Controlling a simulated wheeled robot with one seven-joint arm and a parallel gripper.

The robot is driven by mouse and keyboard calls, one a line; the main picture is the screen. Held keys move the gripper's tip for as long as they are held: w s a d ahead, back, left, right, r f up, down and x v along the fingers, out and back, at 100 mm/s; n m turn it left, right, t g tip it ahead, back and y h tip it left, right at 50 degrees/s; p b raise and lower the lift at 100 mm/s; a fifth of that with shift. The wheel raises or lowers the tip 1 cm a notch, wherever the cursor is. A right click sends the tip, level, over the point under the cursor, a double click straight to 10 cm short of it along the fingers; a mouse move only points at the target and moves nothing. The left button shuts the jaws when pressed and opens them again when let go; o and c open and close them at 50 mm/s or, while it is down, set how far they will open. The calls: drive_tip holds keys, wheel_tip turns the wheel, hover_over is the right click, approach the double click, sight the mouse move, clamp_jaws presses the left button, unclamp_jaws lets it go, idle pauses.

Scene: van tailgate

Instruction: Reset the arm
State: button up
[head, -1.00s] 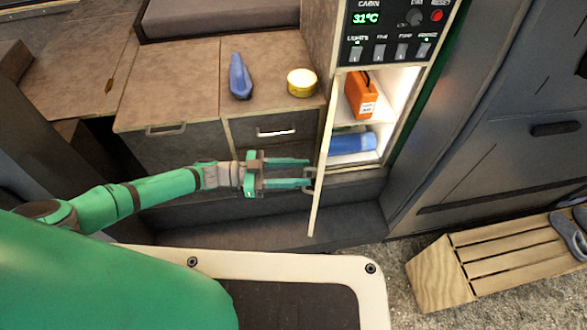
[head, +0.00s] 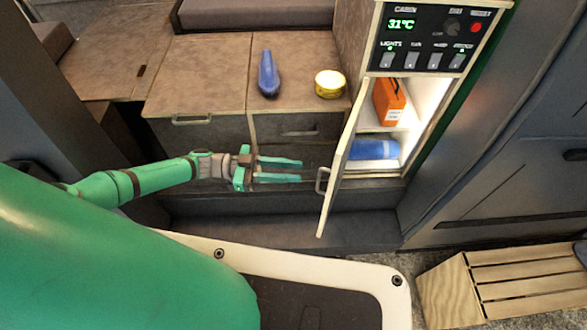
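My green arm reaches in from the left in the head view. My gripper (head: 300,170) is open, with its two green fingers apart and pointing right. Nothing is between the fingers. It is in front of the drawer fronts, a little left of the open cabinet door (head: 338,172) and its handle (head: 322,180). A small gap shows between the fingertips and the handle.
The lit cabinet holds an orange box (head: 389,100) above and a blue roll (head: 374,149) below. A slatted wooden step (head: 500,285) is at lower right.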

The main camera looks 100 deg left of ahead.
drive_tip(key=shift+s, duration=0.15)
idle(0.3)
drive_tip(key=w+d+f+g, duration=0.1)
drive_tip(key=w+d+f, duration=0.35)
drive_tip(key=d, duration=0.35)
drive_tip(key=w+d+f, duration=0.3)
drive_tip(key=d+f, duration=0.2)
drive_tip(key=d, duration=0.3)
drive_tip(key=w+d+f+g, duration=0.1)
drive_tip(key=w+d+f, duration=0.35)
drive_tip(key=d, duration=0.35)
drive_tip(key=w+d+r, duration=0.2)
drive_tip(key=w+d, duration=0.1)
drive_tip(key=d, duration=0.4)
drive_tip(key=w+d+r, duration=0.3)
drive_tip(key=d, duration=0.5)
drive_tip(key=w+d+r+h, duration=0.1)
drive_tip(key=w+d+r, duration=0.2)
drive_tip(key=d, duration=0.5)
drive_tip(key=shift+w+d+m+g, duration=0.3)
drive_tip(key=shift+w+m, duration=0.1)
drive_tip(key=shift+w, duration=0.15)
drive_tip(key=shift+a, duration=0.1)
